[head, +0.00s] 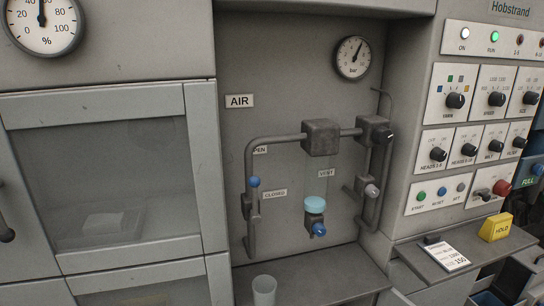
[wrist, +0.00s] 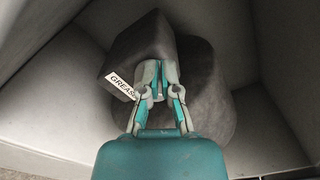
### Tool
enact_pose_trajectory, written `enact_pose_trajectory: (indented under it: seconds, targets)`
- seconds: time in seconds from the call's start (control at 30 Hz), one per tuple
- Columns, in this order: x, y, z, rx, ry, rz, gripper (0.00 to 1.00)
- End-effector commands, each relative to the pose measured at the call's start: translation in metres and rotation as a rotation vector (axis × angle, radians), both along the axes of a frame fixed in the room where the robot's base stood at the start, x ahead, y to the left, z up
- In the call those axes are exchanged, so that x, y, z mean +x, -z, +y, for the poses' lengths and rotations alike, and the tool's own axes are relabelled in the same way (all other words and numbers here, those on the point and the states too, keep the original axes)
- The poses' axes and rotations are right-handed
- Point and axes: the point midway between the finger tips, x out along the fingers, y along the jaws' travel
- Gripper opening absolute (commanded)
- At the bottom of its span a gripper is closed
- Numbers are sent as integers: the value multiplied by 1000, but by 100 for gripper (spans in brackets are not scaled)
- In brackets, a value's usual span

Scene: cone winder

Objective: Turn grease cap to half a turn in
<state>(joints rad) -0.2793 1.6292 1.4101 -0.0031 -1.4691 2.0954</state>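In the wrist view my gripper (wrist: 159,82) reaches to the front of a dark housing (wrist: 145,45) that has a white label (wrist: 122,86) reading "GREASE". The fingertips are close together, right of the label, at a small pale part that may be the grease cap. The fingers hide most of that part, so I cannot tell whether they grip it or only stand around it. The cap's turn position does not show. Neither my gripper nor the grease label is visible in the head view.
A larger dark rounded body (wrist: 215,95) stands behind the housing, with pale walls around it. The head view shows an air panel with grey pipes (head: 276,140), a bar gauge (head: 353,57), a knob panel (head: 455,100), a windowed door (head: 105,165) and a clear cup (head: 264,290).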

Motion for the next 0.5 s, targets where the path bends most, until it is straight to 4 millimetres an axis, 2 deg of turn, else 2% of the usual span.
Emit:
enact_pose_trajectory:
  seconds: [0.5]
  targets:
    - [-4,-6,3,0,4,0,0]
